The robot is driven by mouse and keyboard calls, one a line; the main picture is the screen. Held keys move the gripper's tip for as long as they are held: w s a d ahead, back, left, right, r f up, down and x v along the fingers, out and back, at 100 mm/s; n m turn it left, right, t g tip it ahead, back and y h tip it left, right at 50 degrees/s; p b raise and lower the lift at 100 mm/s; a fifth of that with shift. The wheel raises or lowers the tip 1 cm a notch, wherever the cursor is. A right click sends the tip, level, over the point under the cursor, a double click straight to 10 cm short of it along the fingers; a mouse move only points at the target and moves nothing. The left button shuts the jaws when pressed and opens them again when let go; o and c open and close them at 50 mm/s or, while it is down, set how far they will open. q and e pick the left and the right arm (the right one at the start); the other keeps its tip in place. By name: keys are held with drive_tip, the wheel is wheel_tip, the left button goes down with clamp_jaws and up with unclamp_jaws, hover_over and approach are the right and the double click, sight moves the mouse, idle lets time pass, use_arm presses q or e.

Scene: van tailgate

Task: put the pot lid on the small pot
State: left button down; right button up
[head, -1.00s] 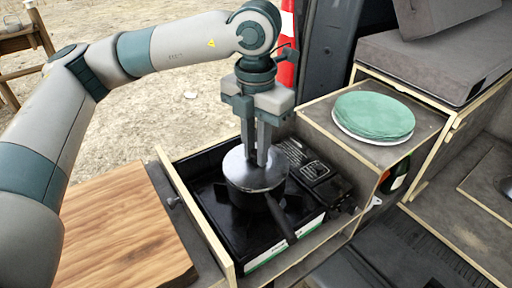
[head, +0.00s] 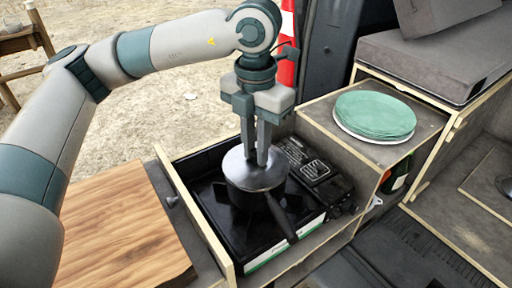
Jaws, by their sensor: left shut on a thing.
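The pot lid (head: 240,172) is a round grey metal disc at the middle of the head view. My left gripper (head: 262,160) points straight down over it, its fingers shut on the lid's knob, which the fingers hide. The small pot (head: 262,200) is dark with a long black handle pointing toward the viewer. It stands on the black camping stove, directly under the lid. The lid covers the pot's opening, and I cannot tell whether it touches the rim all round. My right gripper is not in view.
The black stove (head: 210,198) sits in a wooden-edged drawer. A wooden board (head: 115,230) lies to the left. Green plates (head: 375,115) are stacked on the box at the right. A grey cushion (head: 430,65) lies behind. A red and white cone (head: 287,70) stands behind the gripper.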

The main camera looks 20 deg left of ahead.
use_arm(q)
drive_tip(key=shift+f+b, duration=0.1)
drive_tip(key=shift+b, duration=0.4)
idle(0.8)
drive_tip(key=c, duration=1.1)
unclamp_jaws()
drive_tip(key=shift+r+p, duration=1.35)
drive_tip(key=shift+r, duration=2.15)
